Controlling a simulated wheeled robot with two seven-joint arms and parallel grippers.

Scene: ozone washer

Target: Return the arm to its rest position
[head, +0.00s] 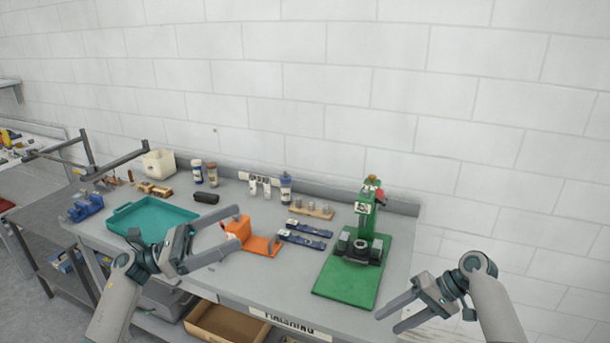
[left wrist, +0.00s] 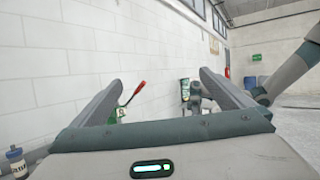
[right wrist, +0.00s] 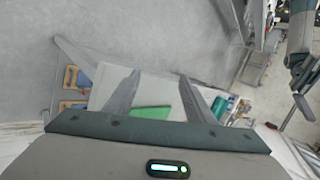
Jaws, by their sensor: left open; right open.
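My left gripper (head: 234,228) is open, above the left-middle part of the grey workbench (head: 285,283), between the teal tray and the orange tool in the head view. Nothing is between its fingers in the left wrist view (left wrist: 158,80). My right gripper (head: 387,322) is open and empty, off the right end of the bench, near its front corner. In the right wrist view (right wrist: 158,80) its fingers are apart with nothing held. Both arms are raised with bent wrists; neither gripper visibly touches anything.
The bench bears a teal tray (head: 150,217), an orange tool (head: 262,245), a green press (head: 365,210) on a green base (head: 340,290), bottles (head: 286,188) and blue tools (head: 300,240). A brown box (head: 228,323) sits below. A white block wall (head: 300,90) stands behind.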

